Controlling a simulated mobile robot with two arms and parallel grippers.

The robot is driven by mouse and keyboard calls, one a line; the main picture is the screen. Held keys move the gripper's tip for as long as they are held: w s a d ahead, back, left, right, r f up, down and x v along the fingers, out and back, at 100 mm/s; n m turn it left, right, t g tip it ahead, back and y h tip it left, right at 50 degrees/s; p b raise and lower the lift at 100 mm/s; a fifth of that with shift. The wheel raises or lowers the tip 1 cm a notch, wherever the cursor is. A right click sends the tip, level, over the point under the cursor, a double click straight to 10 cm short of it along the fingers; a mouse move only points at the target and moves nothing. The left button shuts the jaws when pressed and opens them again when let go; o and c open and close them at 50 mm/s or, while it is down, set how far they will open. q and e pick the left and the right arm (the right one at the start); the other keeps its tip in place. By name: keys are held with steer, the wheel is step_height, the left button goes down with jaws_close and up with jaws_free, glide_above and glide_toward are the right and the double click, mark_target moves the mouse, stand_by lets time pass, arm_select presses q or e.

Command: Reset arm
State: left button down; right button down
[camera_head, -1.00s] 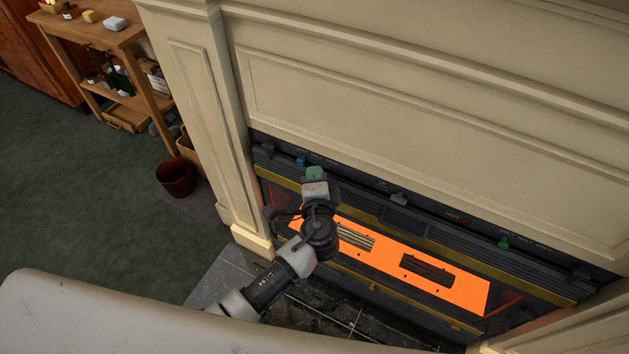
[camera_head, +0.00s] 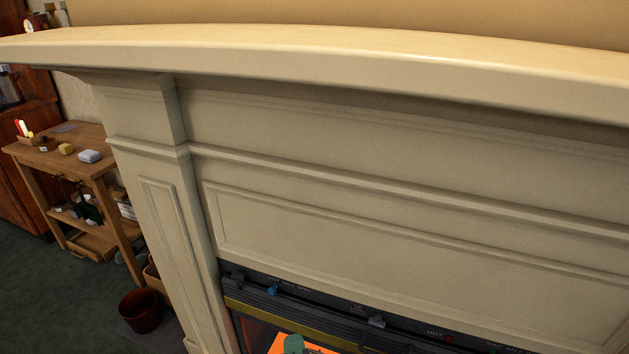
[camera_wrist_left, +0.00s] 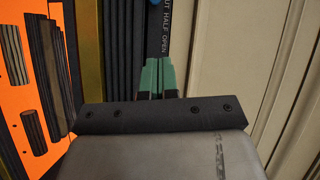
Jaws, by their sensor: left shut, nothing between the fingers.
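Only the green tip of my left gripper (camera_head: 293,344) shows in the head view, at the bottom edge, in front of the fireplace insert. In the left wrist view, my left gripper's green fingers (camera_wrist_left: 157,76) are together with nothing between them. They point along a dark control strip (camera_wrist_left: 159,32) with white lettering, including "HALF" and "OPEN". I cannot tell whether the fingertips touch the strip. The orange panel (camera_wrist_left: 17,65) lies to the left in the wrist view. My right gripper is not seen.
The cream fireplace surround (camera_head: 400,210) and its overhanging mantel shelf (camera_head: 350,55) fill most of the head view. A blue knob (camera_head: 273,289) sits on the insert's top strip. A wooden side table (camera_head: 70,155) and a dark red bucket (camera_head: 140,311) stand at the left.

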arm_select(q)
steer(key=s+a+f+n+g+h+p, duration=0.1)
steer(key=s+a+f+g+p, duration=0.15)
steer(key=f, duration=0.65)
steer(key=s+a+f+g+h+p, duration=0.15)
steer(key=s+f+g, duration=0.25)
steer(key=f, duration=0.4)
steer(key=s+a+f+n+g+p, duration=0.1)
steer(key=s+a+f+g, duration=0.2)
steer(key=f, duration=0.6)
steer(key=s+a+f+n+g+p, duration=0.1)
steer(key=s+a+f+n+g, duration=0.1)
steer(key=s, duration=0.6)
steer(key=s+a+f+n+g+h+p, duration=0.1)
steer(key=s+a+f+n, duration=0.3)
steer(key=s, duration=0.4)
steer(key=s+a+f+n+g+p, duration=0.1)
steer(key=s+a+f+n+g, duration=0.2)
steer(key=s, duration=0.5)
steer(key=shift+s+a+f+n, duration=0.2)
steer(key=shift+a+f+n, duration=0.2)
steer(key=shift+a+f, duration=0.45)
